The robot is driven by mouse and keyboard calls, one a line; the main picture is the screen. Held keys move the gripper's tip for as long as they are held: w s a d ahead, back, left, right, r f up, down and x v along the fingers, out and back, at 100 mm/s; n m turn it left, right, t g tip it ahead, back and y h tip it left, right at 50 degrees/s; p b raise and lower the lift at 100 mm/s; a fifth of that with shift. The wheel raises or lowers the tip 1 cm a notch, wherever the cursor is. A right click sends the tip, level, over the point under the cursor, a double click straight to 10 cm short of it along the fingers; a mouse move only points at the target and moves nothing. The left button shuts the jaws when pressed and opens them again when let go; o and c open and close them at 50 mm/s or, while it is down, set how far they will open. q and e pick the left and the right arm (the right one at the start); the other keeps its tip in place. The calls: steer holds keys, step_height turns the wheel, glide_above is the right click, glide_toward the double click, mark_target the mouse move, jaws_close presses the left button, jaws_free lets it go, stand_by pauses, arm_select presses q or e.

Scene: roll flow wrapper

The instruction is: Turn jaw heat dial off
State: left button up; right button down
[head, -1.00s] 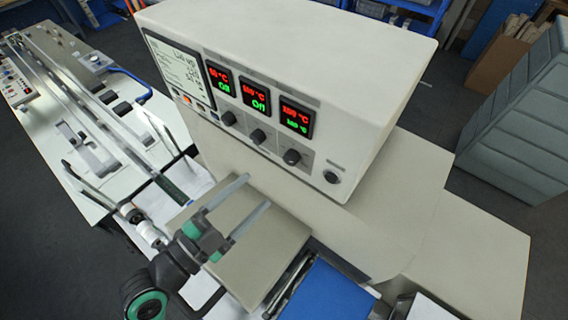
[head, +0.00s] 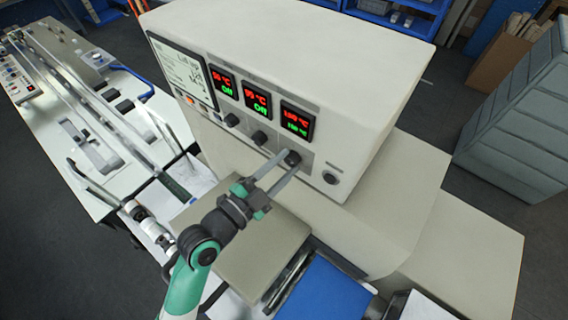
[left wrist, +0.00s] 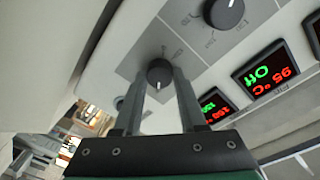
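The machine's control panel has three dark dials in a row: a left dial (head: 231,120), a middle dial (head: 259,138) and a right dial (head: 292,158). Their labels are too small to read. My left gripper (head: 273,170) is at the right dial, its fingers pointing at the panel. In the left wrist view the right dial (left wrist: 159,73) shows between the two open fingertips (left wrist: 159,88), with a small gap on each side; its white mark points down toward the gripper. A neighbouring dial (left wrist: 223,12) is above right. My right gripper is not in view.
Above the dials are a left display (head: 222,81), a middle display (head: 257,99) and a right display (head: 297,121); the middle one's green text reads Off, the right one's is a temperature. A round button (head: 330,178) sits right of the dials. A beige cover (head: 240,250) lies below.

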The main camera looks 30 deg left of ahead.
arm_select(q)
jaws_close()
